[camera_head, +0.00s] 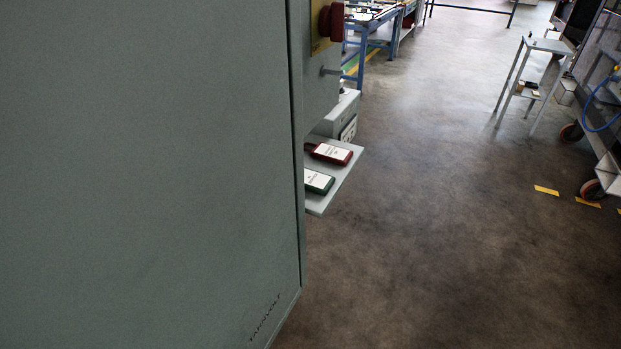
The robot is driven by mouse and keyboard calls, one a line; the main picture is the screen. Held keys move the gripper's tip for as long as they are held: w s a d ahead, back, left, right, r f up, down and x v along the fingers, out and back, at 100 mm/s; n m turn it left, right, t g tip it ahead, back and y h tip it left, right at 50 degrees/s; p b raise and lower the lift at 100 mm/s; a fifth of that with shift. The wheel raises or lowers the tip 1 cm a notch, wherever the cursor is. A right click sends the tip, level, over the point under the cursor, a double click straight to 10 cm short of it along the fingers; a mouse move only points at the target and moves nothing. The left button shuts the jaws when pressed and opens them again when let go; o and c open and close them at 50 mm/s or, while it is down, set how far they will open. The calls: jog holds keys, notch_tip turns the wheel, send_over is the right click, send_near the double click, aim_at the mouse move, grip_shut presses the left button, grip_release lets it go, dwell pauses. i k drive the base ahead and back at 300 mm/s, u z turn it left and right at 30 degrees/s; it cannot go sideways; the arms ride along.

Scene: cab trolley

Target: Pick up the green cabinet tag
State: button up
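The green cabinet tag (319,181) lies flat on a small grey shelf (342,177) that sticks out past the edge of a large grey cabinet. It has a white label with dark print too small to read. Its left end is hidden behind the cabinet's edge. A red tag (331,153) with a white label lies just behind it on the same shelf, apart from it. My gripper does not show in this view.
The large grey cabinet (150,170) fills the left half. A red knob (332,22) on a yellow plate is above the shelf. A blue workbench (370,35) stands behind. A stand (545,45) and wheeled trolley (605,135) are at right. Floor between is clear.

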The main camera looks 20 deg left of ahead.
aim_at(317, 182)
jog(key=k, duration=0.5)
jog(key=z, duration=0.6)
jog(key=i, duration=1.2)
jog(key=u, duration=1.7)
